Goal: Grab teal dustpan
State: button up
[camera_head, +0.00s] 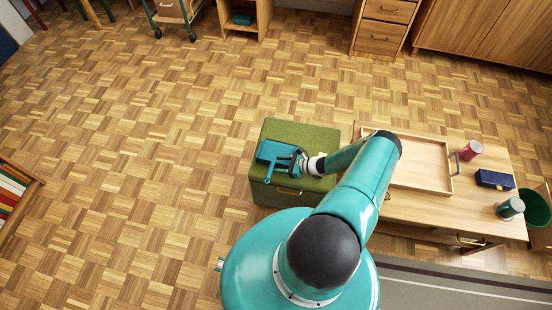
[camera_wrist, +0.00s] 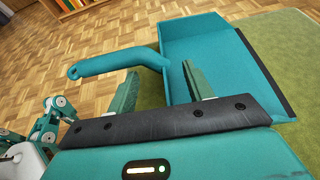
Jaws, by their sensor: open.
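The teal dustpan (camera_head: 269,152) lies on top of the green ottoman (camera_head: 300,131), its handle pointing toward the bottom of the head view. In the wrist view the pan (camera_wrist: 203,47) is at upper right and its handle (camera_wrist: 115,62) reaches left. My gripper (camera_head: 297,160) is at the right side of the dustpan in the head view. In the wrist view my gripper (camera_wrist: 160,75) is open, with one finger below the handle and the other over the pan's near side. The bent neck of the handle shows between the fingers. I cannot tell whether they touch it.
Right of the ottoman, a low wooden table (camera_head: 410,205) holds a wooden tray (camera_head: 420,170), a red mug (camera_head: 470,150), a dark blue box (camera_head: 495,179) and a teal cup (camera_head: 510,208). A green bin (camera_head: 535,207) stands at far right.

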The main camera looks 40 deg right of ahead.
jog(key=c, duration=1.1)
grip_shut()
